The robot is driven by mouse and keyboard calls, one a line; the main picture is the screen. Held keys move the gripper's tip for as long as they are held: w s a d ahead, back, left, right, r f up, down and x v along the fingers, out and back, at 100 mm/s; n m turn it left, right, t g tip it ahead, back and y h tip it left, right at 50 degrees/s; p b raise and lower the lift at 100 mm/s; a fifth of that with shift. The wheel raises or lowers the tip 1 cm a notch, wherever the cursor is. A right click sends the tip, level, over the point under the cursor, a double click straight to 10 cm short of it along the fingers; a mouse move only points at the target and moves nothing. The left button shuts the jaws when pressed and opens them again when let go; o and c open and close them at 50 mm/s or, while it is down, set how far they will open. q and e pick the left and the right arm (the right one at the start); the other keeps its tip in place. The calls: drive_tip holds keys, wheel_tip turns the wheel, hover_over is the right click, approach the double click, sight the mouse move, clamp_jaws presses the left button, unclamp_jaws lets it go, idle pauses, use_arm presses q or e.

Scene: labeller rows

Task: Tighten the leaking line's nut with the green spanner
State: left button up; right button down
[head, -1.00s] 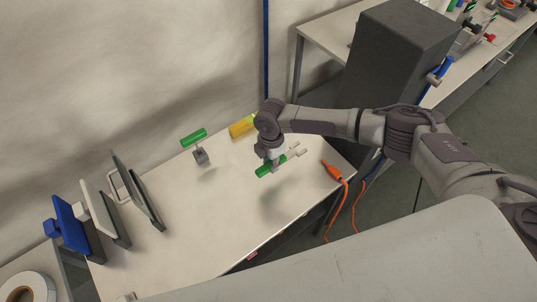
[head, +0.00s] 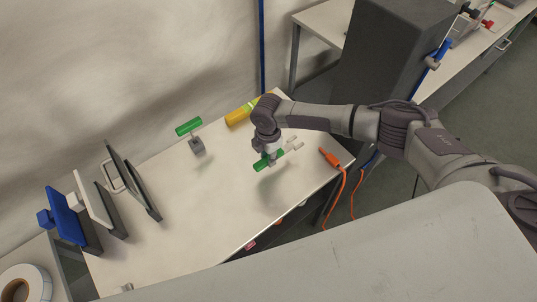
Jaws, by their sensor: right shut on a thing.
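The green spanner has a green handle (head: 262,164) and a pale grey forked head (head: 296,143). My right gripper (head: 271,160) points down over the white table and is shut on the spanner's green handle. The spanner's head points up and to the right. A soft shadow lies on the table below it, so it seems held above the top. My left gripper is not in view. I cannot make out the leaking line or its nut.
On the white table (head: 215,215) stand a green piece on a grey stand (head: 197,146), a yellow cylinder (head: 238,115), upright plates (head: 93,205) and an orange-handled tool (head: 330,158) with a cord. A dark grey box (head: 385,60) stands behind my right arm. The table's middle is clear.

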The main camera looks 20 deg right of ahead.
sight(269, 171)
wheel_tip(269, 171, down, 2)
drive_tip(key=shift+f+b, duration=0.1)
drive_tip(key=shift+b, duration=0.6)
drive_tip(key=shift+f+b, duration=1.45)
drive_tip(key=shift+f, duration=0.6)
drive_tip(key=c, duration=0.9)
unclamp_jaws()
drive_tip(key=shift+o, duration=0.2)
drive_tip(key=shift+r, duration=0.1)
wheel_tip(269, 171, up, 12)
drive_tip(key=shift+f, duration=0.1)
